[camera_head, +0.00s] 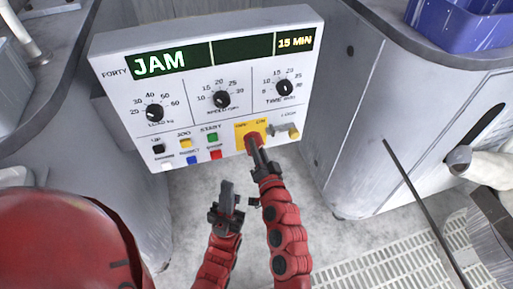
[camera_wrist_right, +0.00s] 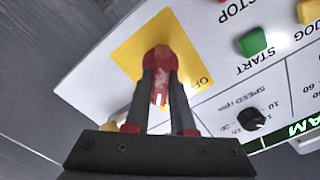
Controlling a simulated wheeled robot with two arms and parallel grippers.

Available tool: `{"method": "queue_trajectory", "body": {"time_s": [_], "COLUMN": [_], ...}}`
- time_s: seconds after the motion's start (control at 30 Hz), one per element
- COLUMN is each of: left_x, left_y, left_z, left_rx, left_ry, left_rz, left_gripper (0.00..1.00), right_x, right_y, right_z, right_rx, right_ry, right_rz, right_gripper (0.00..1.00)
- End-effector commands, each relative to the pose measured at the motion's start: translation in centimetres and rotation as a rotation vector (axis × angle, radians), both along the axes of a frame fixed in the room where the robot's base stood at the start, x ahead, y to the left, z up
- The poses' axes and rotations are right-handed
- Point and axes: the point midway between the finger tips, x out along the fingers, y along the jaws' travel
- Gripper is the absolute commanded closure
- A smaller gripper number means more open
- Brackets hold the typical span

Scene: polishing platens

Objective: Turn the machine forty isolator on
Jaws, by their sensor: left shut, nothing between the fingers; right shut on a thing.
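The machine forty panel (camera_head: 190,95) is a white box with "FORTY" at its upper left. Its isolator is a red handle (camera_head: 253,138) on a yellow plate (camera_head: 241,128) at the lower right of the panel, with "ON" printed above. The handle also shows in the right wrist view (camera_wrist_right: 160,57), with part of the word "OFF" on the plate. My right gripper (camera_head: 257,151) is shut on the red handle, a finger on each side, hiding part of it. The handle's exact angle is hard to tell. My left gripper (camera_head: 226,187) is shut and empty, below the panel.
The display (camera_head: 160,62) reads "JAM" and "15 MIN". Grey cabinets flank the panel.

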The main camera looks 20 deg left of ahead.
Motion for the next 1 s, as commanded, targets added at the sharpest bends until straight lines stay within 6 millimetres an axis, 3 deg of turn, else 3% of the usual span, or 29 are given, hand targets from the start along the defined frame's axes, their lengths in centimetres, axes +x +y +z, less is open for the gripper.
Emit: {"method": "queue_trajectory", "body": {"time_s": [0.7, 0.73, 0.8, 0.9, 1.0], "left_x": [0.00, 0.00, 0.00, 0.01, 0.00], "left_y": [0.00, 0.00, 0.00, 0.00, 0.00], "left_z": [-0.26, -0.26, -0.26, -0.26, -0.26], "left_rx": [0.000, 0.000, 0.000, 0.000, 0.000], "left_ry": [0.000, 0.000, 0.000, 0.000, 0.000], "left_rz": [0.000, 0.000, 0.000, 0.000, 0.000], "left_gripper": [1.00, 1.00, 1.00, 1.00, 1.00], "right_x": [-0.05, -0.05, -0.04, -0.03, -0.02], "right_y": [0.03, 0.03, 0.02, 0.01, 0.01], "right_z": [-0.22, -0.22, -0.19, -0.16, -0.13], "right_rx": [0.061, 0.060, 0.061, 0.060, 0.060], "right_ry": [0.046, 0.046, 0.044, 0.044, 0.043], "right_rz": [0.001, 0.001, 0.001, 0.001, 0.001], "right_gripper": [1.00, 0.74, 0.61, 0.47, 0.47]}}
